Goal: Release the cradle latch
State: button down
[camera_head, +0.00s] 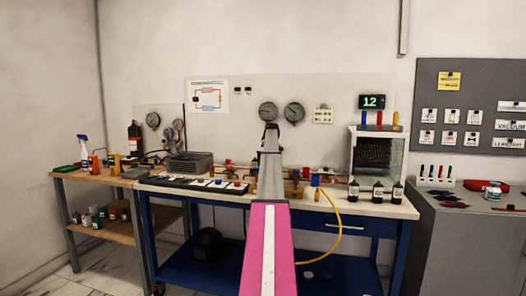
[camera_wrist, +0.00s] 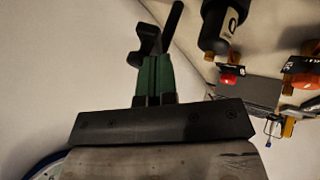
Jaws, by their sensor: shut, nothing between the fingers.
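My gripper (camera_wrist: 157,60) shows in the wrist view as two green fingers, side by side and shut, on a black bar with screws. Just beyond the fingertips is a dark hooked piece (camera_wrist: 149,42) with a slanted rod; I cannot tell whether they touch it or whether it is the cradle latch. In the head view my arm reaches forward over the bench, and my gripper (camera_head: 270,129) is a small dark shape in front of the back panel, left of the right gauge. No cradle latch can be made out clearly there; my arm hides part of the bench middle.
The blue workbench (camera_head: 380,208) carries a grey case (camera_head: 190,162), copper piping, a white open cabinet (camera_head: 400,147) and several dark bottles. Round gauges (camera_head: 294,112) hang on the panel. A yellow hose (camera_head: 338,232) loops off the front. A black bottle (camera_wrist: 218,25) shows in the wrist view.

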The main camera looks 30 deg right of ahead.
jog(key=w+d+n+y, duration=0.1)
jog(key=d+n, duration=0.1)
jog(key=d, duration=0.4)
jog(key=shift+w+d, duration=0.15)
jog(key=shift+d, duration=0.1)
jog(key=shift+w+d, duration=0.1)
jog(key=shift+d, duration=0.1)
dwell(0.4)
jog(key=shift+a, duration=0.1)
